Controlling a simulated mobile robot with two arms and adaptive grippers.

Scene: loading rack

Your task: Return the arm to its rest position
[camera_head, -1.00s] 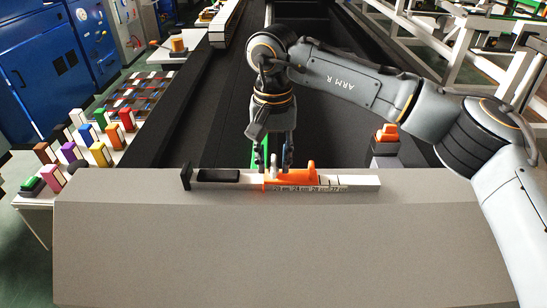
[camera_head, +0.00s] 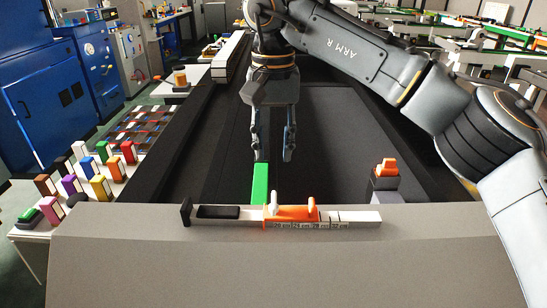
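My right arm (camera_head: 350,50), marked ARM R, comes in from the right. Its gripper (camera_head: 274,158) points down above the dark bed of the rack, with two separated fingers and nothing between them. A green block (camera_head: 260,183) stands below and in front of the fingers, against the measuring device, clear of the gripper as far as I can see. The white and black measuring device (camera_head: 350,216) with an orange slider (camera_head: 297,213) lies on the grey ledge. My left gripper is not in view.
The grey ledge (camera_head: 280,265) fills the front. An orange piece on a grey post (camera_head: 386,177) stands at right. Several coloured blocks (camera_head: 85,175) stand on a table at left, with blue cabinets (camera_head: 45,90) behind. The dark bed (camera_head: 345,130) is mostly clear.

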